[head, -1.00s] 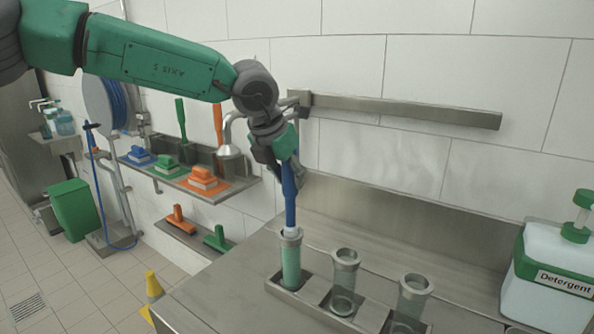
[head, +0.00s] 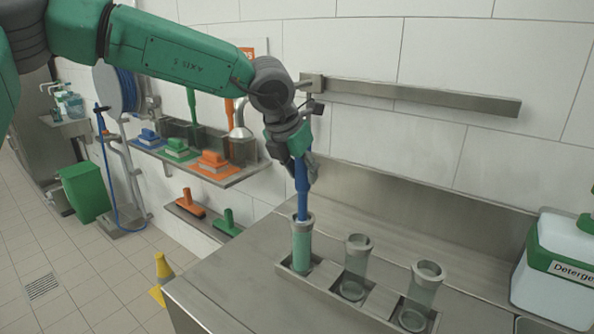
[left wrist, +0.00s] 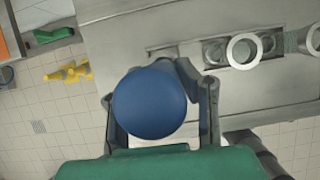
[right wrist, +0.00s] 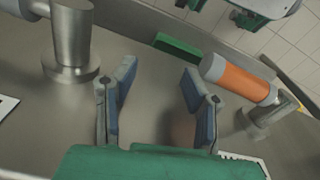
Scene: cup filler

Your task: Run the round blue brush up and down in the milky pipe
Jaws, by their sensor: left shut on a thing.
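The blue brush (head: 302,200) stands upright with its lower end inside the leftmost pipe (head: 302,247), which looks milky green. My left gripper (head: 304,172) is shut on the brush's handle, a short way above the pipe's rim. In the left wrist view the round blue handle end (left wrist: 150,102) sits between the fingers and hides the pipe below. The bristles are hidden inside the pipe. My right gripper (right wrist: 158,85) is open and empty above a metal surface in its wrist view.
Two clear pipes, a middle one (head: 357,262) and a right one (head: 425,290), stand in the same metal rack. A detergent canister (head: 560,262) is at the right. A wall rail (head: 420,97) runs behind.

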